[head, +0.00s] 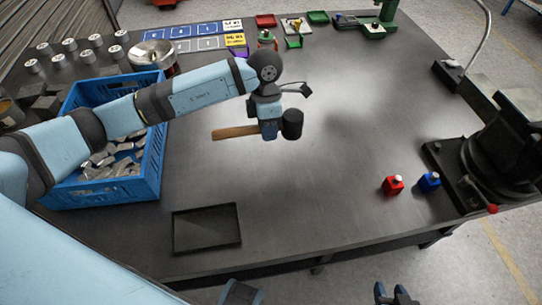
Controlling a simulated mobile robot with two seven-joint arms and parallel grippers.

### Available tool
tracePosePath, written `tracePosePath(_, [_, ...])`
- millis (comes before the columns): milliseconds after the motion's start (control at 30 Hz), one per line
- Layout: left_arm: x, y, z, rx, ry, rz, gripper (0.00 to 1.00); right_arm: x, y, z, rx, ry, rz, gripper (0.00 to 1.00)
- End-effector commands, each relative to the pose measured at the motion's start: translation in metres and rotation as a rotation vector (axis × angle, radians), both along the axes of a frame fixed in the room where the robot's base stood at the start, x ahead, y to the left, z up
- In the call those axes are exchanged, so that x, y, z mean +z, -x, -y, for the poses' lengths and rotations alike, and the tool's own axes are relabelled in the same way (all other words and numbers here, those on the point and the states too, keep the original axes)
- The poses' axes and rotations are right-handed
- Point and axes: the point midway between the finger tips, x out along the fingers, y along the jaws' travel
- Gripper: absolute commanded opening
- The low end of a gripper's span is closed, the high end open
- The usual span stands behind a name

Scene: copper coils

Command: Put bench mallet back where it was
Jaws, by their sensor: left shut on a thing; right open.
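The bench mallet has a wooden handle (238,132) pointing left and a dark round head (292,124) on the right. My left gripper (269,130) is shut on the mallet between the handle's free end and the head. The mallet is held roughly level over the middle of the table; I cannot tell its exact height. My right gripper (393,297) is at the bottom edge of the head view, in front of the table, open and empty.
A blue crate (150,180) of metal pieces stands left. An empty dark tray (207,229) lies at the front. Small bins (266,20) line the back. The table's middle is clear.

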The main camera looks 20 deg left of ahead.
Motion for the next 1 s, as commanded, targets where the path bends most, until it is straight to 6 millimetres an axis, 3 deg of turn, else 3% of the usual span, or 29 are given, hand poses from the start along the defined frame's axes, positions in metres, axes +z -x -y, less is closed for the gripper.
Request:
tracePosePath(100, [-0.031, 0.001, 0.000, 0.001, 0.000, -0.002, 0.00, -0.002, 0.001, 0.001, -0.001, 0.003, -0.004, 0.43])
tracePosePath(300, [-0.067, 0.000, 0.000, -0.001, 0.001, 0.001, 0.00, -0.004, 0.002, 0.002, -0.001, 0.006, -0.009, 0.43])
tracePosePath(567, [-0.086, 0.000, 0.000, 0.000, 0.001, -0.001, 0.00, -0.002, 0.001, 0.002, 0.000, 0.006, -0.006, 0.43])
tracePosePath(800, [-0.117, 0.000, 0.000, -0.001, 0.000, 0.001, 0.00, -0.001, 0.002, 0.002, 0.000, 0.006, -0.004, 0.43])
tracePosePath(1000, [-0.118, 0.000, 0.000, -0.002, 0.001, 0.003, 0.00, -0.001, 0.002, 0.001, 0.001, 0.005, -0.003, 0.43])
